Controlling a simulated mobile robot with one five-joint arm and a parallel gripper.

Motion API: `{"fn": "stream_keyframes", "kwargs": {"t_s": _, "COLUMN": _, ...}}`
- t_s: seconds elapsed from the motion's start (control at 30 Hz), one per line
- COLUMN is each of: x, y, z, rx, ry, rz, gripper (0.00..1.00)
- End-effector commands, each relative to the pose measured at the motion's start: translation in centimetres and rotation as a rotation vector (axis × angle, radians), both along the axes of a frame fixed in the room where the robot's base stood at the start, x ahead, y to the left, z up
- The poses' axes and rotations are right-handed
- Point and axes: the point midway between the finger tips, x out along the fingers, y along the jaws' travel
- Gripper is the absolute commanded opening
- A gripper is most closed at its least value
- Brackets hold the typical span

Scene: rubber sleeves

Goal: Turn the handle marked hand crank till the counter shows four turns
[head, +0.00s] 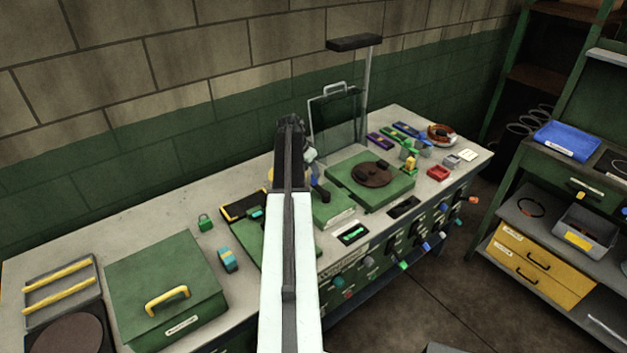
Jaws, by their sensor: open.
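My arm reaches from the bottom middle over the bench. Its dark far end, with my gripper (308,157), is above the bench's middle; the jaws are mostly hidden behind the arm, and I see nothing held. A green box (335,207) with a dark knob-like handle (320,193) stands just right of the arm, partly covered by it. I cannot read a hand crank mark on it. A small black panel with a green display (353,235) lies near the bench's front edge; its figures are too small to read.
A post with a dark top bar (354,43) rises behind.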

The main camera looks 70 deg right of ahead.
Motion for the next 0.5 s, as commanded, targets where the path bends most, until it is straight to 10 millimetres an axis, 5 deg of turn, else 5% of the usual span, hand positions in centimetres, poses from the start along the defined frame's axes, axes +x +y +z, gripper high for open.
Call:
{"fn": "stream_keyframes", "kwargs": {"t_s": 0.03, "x": -0.1, "y": -0.4, "z": -1.8, "rx": 0.0, "ry": 0.0, "rz": -0.001, "gripper": 0.47}}
{"fn": "stream_keyframes", "kwargs": {"t_s": 0.2, "x": -0.7, "y": -1.5, "z": -4.6, "rx": 0.0, "ry": -0.001, "rz": -0.002, "gripper": 0.47}}
{"fn": "stream_keyframes", "kwargs": {"t_s": 0.5, "x": -0.9, "y": -1.9, "z": -5.0, "rx": 0.0, "ry": -0.001, "rz": -0.002, "gripper": 0.47}}
